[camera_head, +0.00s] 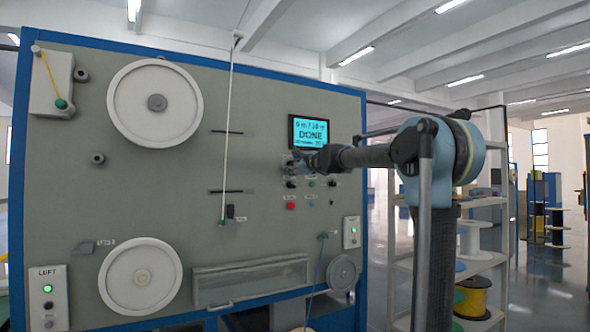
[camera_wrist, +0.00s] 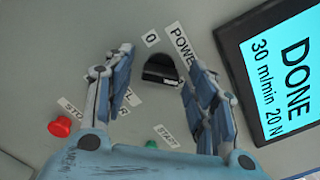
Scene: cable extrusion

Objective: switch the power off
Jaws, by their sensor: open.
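The power switch is a black rotary knob (camera_wrist: 160,72) on the grey panel (camera_head: 180,215). In the wrist view it has a "0" label and a partly covered "POWER" label beside it. My gripper (camera_wrist: 158,57) is open, with one blue finger on each side of the knob in that view. I cannot tell whether the fingers touch it. In the head view my gripper (camera_head: 301,162) is at the panel just below the screen and hides the switch. The screen (camera_head: 310,132) is lit cyan and reads "DONE"; it also shows in the wrist view (camera_wrist: 275,65).
A red button (camera_head: 291,205) and other small controls sit below my gripper; the red button (camera_wrist: 60,126) and a green button (camera_wrist: 246,162) show in the wrist view. White spools (camera_head: 155,103) are on the panel's left. A shelf with spools (camera_head: 473,298) stands right.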

